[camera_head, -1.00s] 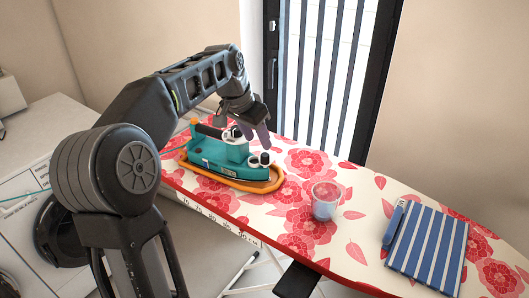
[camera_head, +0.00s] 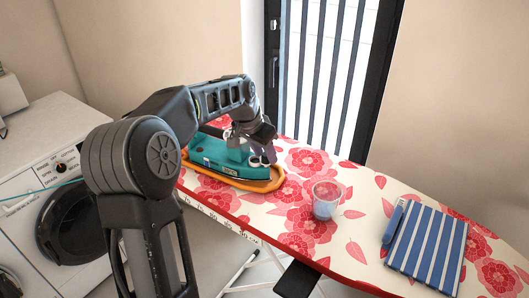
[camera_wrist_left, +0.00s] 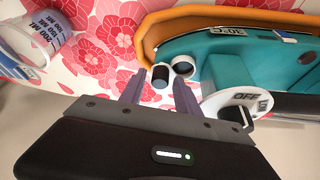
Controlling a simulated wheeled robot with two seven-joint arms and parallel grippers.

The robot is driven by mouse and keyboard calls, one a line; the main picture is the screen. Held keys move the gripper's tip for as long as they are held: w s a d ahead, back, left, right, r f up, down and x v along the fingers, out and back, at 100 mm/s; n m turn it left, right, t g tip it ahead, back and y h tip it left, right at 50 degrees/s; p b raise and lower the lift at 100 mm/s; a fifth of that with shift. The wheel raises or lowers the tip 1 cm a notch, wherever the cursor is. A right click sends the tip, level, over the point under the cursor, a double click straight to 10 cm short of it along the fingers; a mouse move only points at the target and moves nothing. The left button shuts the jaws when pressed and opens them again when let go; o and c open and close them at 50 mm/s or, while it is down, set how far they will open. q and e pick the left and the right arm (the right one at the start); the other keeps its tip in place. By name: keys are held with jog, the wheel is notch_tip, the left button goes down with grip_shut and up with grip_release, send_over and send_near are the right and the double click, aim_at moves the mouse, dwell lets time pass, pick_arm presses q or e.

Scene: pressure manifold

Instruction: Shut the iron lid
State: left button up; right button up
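The teal iron (camera_head: 215,152) rests on an orange-rimmed stand (camera_head: 262,187) on the ironing board. Near its nose are two small round black-and-white parts (camera_head: 257,161). They look like a filler opening and its raised lid, but I cannot tell which is which. In the left wrist view, one round part (camera_wrist_left: 160,77) lies between my fingertips and the other (camera_wrist_left: 182,66) just beyond. My left gripper (camera_head: 269,152) is open over the iron's nose, its fingers spread, with no clear contact. The gripper partly hides the iron in the head view.
A clear measuring cup (camera_head: 325,200) stands right of the iron. A blue striped folded cloth (camera_head: 428,247) lies farther right. The floral ironing board (camera_head: 352,225) has bare room between them. A white washing machine (camera_head: 40,190) stands at the left.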

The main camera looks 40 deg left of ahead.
pick_arm(q)
grip_shut()
jog(key=shift+n, duration=0.3)
dwell(0.4)
jog(key=n, duration=0.1)
jog(key=n+y, duration=0.1)
jog(key=n, duration=0.1)
jog(key=shift+d+y+b, duration=0.2)
jog(key=shift+y+b, duration=0.1)
jog(key=shift+b, duration=0.05)
jog(key=n, duration=0.2)
jog(key=n+g+y+b, duration=0.1)
jog(key=n, duration=0.1)
jog(key=shift+w+d+n+y, duration=0.1)
jog(key=shift+w+n+y, duration=0.05)
jog(key=shift+n+y, duration=0.2)
jog(key=n+g+y, duration=0.1)
jog(key=n, duration=0.2)
jog(key=shift+n+b, duration=0.3)
jog(key=shift+n, duration=0.05)
jog(key=shift+w+n+g+y, duration=0.1)
jog(key=shift+n+g+y, duration=0.35)
jog(key=shift+n, duration=1.05)
jog(key=shift+o, duration=1)
grip_release()
